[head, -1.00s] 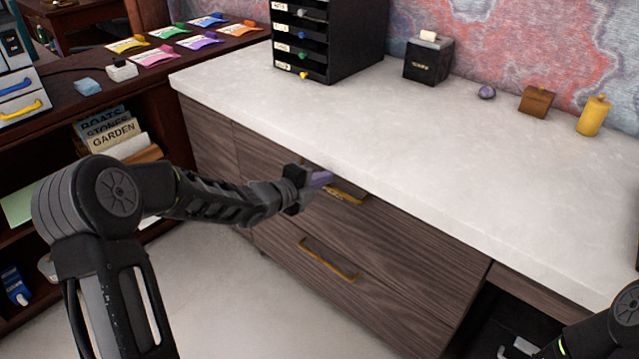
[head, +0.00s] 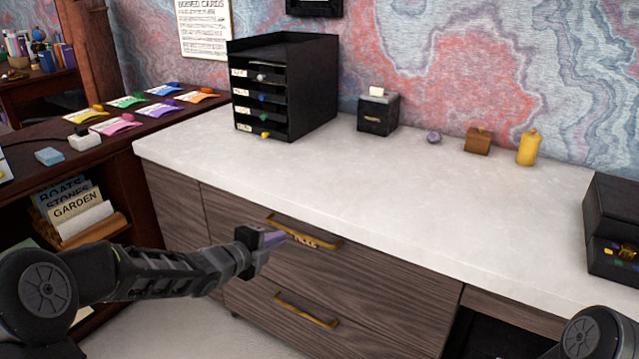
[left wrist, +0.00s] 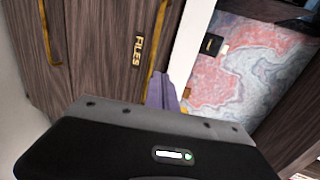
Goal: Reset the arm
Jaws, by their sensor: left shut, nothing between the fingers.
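My left gripper (head: 276,240) is shut and empty, with purple fingertips together. In the head view it is in front of the upper drawer, just below and left of that drawer's brass handle (head: 318,238). In the left wrist view its fingers (left wrist: 162,92) show beside the drawer front with the FILES label (left wrist: 138,52). I cannot tell whether the fingers touch the drawer front. Part of my right arm (head: 597,338) shows at the bottom right; its gripper is out of frame.
The pale desktop (head: 400,200) is mostly clear. A black drawer organizer (head: 310,85), a small black box (head: 378,112), a purple ball, a wooden box (head: 478,141) and a yellow bottle (head: 528,148) stand along the back. A black box (head: 612,225) stands at right. A lower drawer handle (head: 306,311) is below.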

